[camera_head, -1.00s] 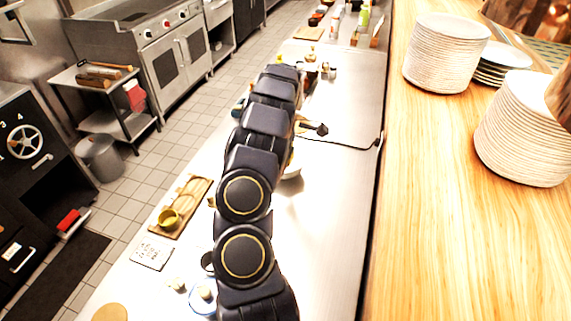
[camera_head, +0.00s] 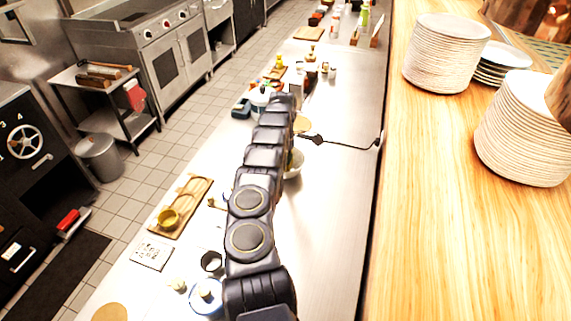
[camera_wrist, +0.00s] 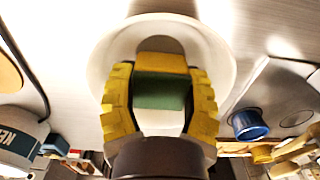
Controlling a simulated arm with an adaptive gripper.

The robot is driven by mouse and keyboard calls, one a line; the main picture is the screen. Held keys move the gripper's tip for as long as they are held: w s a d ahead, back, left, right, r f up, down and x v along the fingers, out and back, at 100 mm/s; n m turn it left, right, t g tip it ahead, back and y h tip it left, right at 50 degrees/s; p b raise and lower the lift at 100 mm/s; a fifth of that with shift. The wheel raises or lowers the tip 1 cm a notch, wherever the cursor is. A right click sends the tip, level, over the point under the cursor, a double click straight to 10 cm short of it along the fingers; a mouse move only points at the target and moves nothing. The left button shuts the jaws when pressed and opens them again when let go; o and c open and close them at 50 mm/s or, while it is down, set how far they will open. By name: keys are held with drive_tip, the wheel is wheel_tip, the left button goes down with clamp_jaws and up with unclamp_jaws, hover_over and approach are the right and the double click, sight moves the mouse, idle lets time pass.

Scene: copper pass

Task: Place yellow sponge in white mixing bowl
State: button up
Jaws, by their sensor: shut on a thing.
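The yellow sponge (camera_wrist: 160,62) has a green face (camera_wrist: 160,92) and sits between the two yellow fingers of my gripper (camera_wrist: 160,78) in the wrist view. The fingers are shut on its sides. The white mixing bowl (camera_wrist: 222,58) lies behind the sponge, and its round rim surrounds the sponge and fingertips in the picture. I cannot tell how high the sponge is over the bowl's floor. In the head view, the bowl (camera_head: 294,166) shows only partly beside my arm, on the steel counter. My gripper and the sponge are hidden there.
A blue cup (camera_wrist: 248,124) stands near the bowl in the wrist view. Stacked plates (camera_head: 447,55) stand on the wooden counter.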

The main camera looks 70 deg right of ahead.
drive_tip(key=shift+f, duration=0.7)
drive_tip(key=shift+f, duration=0.1)
drive_tip(key=o, duration=0.6)
wheel_tip(320, 180, up, 12)
drive_tip(key=shift+r, duration=0.1)
